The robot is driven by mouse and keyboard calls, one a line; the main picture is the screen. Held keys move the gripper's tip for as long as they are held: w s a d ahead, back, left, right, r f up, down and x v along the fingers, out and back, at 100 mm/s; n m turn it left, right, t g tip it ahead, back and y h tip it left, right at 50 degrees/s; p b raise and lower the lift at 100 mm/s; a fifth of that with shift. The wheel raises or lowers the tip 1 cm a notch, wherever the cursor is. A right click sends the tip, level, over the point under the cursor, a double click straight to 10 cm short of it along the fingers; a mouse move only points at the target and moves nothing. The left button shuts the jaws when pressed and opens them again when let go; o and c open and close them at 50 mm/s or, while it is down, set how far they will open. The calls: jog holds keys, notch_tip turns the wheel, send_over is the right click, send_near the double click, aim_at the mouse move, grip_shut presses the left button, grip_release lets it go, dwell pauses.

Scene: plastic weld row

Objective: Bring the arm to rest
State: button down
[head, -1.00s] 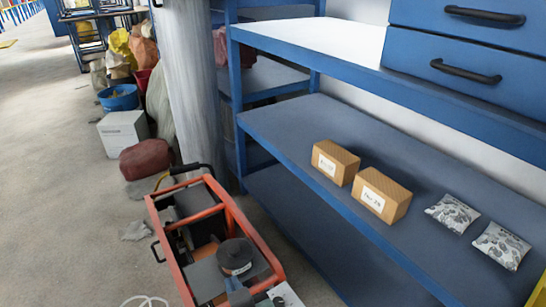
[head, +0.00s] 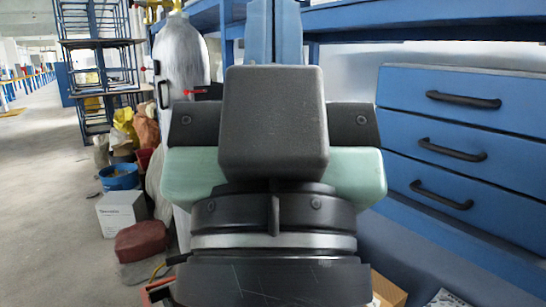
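My gripper (head: 273,130) fills the middle of the head view, close to the camera. I see its dark housing, pale green side parts and a black and silver wrist ring below. Its fingertips do not show clearly, so I cannot tell whether it is open or shut or holds anything. It hides much of the blue shelf unit and most of the floor in front.
Blue drawers (head: 455,140) with black handles stand at right. A cardboard box (head: 387,290) and a silvery packet (head: 448,299) partly show below them. A grey cylinder (head: 182,70), a red sack (head: 142,241) and a white box (head: 120,213) stand at left, beside open floor.

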notch_tip(320, 180, up, 29)
jog(key=p, duration=2.7)
jog(key=shift+r, duration=0.2)
jog(key=shift+w, duration=0.1)
